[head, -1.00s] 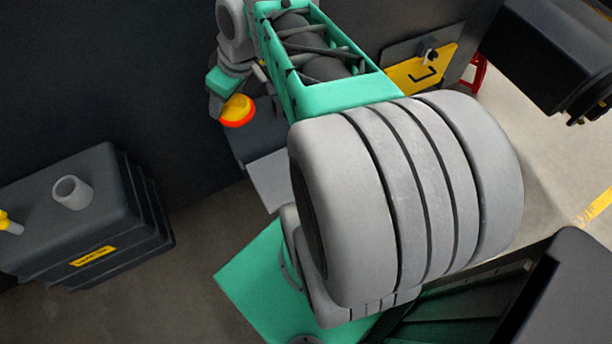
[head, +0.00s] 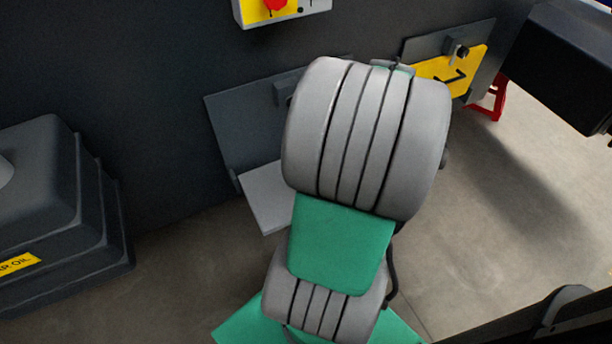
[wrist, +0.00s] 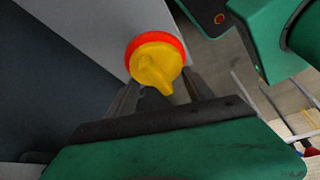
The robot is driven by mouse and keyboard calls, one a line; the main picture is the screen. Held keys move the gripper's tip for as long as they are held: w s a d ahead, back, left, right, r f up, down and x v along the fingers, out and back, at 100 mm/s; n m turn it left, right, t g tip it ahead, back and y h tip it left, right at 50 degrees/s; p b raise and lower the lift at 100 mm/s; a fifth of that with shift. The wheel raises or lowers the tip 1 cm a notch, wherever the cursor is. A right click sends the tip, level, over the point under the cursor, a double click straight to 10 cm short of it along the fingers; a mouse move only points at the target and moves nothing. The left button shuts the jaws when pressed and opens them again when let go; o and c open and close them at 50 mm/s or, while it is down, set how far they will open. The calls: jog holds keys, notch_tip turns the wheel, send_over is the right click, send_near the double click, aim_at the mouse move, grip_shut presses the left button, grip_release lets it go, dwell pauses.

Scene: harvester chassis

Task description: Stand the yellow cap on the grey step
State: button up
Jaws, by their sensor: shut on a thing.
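The yellow cap (wrist: 154,66) has a raised grip rib and an orange-red rim. In the wrist view it sits between the fingertips of my gripper (wrist: 163,82), which is shut on it. The rib points back towards my gripper. The grey step (head: 268,198) is a light grey plate low on the dark wall in the head view, its right part hidden by my arm. A light grey surface beside the cap in the wrist view looks like this step (wrist: 88,28). I cannot tell whether the cap touches it. My arm hides cap and gripper in the head view.
A dark tank (head: 50,200) with a yellow label stands at the left. A yellow panel with a black handle (head: 450,75) and a red stand (head: 490,100) are at the right. A yellow box with a red knob (head: 275,6) is above. Floor is open at the right.

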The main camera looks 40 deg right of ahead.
jog(key=w+d+f, duration=0.1)
jog(key=f, duration=0.1)
jog(key=w+d+f+b, duration=0.1)
jog(key=f, duration=0.1)
jog(key=w+d+f, duration=0.1)
jog(key=shift+w+d+f+b, duration=0.1)
jog(key=shift+d+f+b, duration=0.05)
jog(key=shift+f+b, duration=0.25)
notch_tip(320, 180, down, 3)
jog(key=shift+w+d+f+b, duration=0.1)
jog(key=shift+d+f+b, duration=0.1)
jog(key=shift+b, duration=0.5)
jog(key=shift+r, duration=0.1)
jog(key=o, duration=1.8)
jog(key=shift+c, duration=0.2)
